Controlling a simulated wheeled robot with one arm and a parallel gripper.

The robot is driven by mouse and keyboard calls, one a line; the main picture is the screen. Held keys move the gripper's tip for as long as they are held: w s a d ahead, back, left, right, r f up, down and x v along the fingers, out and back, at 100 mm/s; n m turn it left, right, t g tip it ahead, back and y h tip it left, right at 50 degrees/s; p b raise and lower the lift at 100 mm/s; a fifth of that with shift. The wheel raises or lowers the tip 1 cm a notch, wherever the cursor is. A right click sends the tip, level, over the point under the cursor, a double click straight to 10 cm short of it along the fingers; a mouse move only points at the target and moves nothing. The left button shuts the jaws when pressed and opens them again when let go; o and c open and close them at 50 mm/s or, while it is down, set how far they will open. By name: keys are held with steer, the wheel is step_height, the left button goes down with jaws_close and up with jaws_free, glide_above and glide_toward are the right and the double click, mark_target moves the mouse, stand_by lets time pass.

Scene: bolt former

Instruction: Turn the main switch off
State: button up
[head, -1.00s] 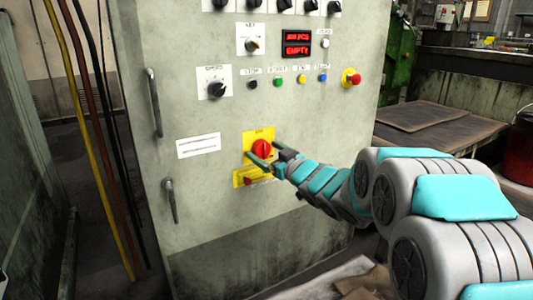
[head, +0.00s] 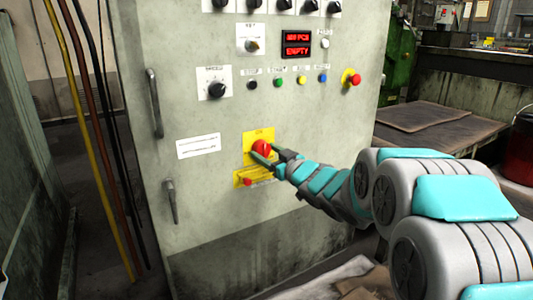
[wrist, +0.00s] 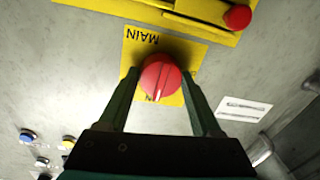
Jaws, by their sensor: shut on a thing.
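The main switch is a round red knob (head: 261,147) on a yellow plate (head: 250,134) on the front of the grey cabinet. The wrist view shows the knob (wrist: 162,76) close up, with the plate's label "MAIN" (wrist: 142,35) upside down. My gripper (head: 266,153) is at the knob, and the wrist view shows its two fingers (wrist: 160,82) on opposite sides of it, shut on it. A light mark shows on the knob's edge nearest the gripper's palm. The fingers hide part of the knob in the head view.
A second yellow plate with a red button (head: 248,182) sits just below the switch. Above are a speed dial (head: 216,90), small coloured buttons, a red display (head: 297,44) and a red emergency button (head: 351,78). Two door handles (head: 155,103) stick out on the left.

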steer(key=shift+n, duration=0.5)
steer(key=n+b, duration=0.1)
steer(key=n, duration=0.2)
steer(key=shift+n, duration=0.4)
steer(key=n+b, duration=0.1)
steer(key=n, duration=0.3)
steer(key=shift+h+b, duration=0.3)
steer(key=shift+b, duration=0.05)
steer(key=n+b, duration=0.2)
steer(key=n, duration=0.4)
steer(key=shift+h+b, duration=0.3)
steer(key=shift+b, duration=0.1)
steer(key=shift+n+b, duration=0.55)
steer(key=shift+n, duration=0.55)
steer(key=shift+a+r, duration=0.1)
steer(key=o, duration=1.4)
steer(key=shift+c, duration=0.2)
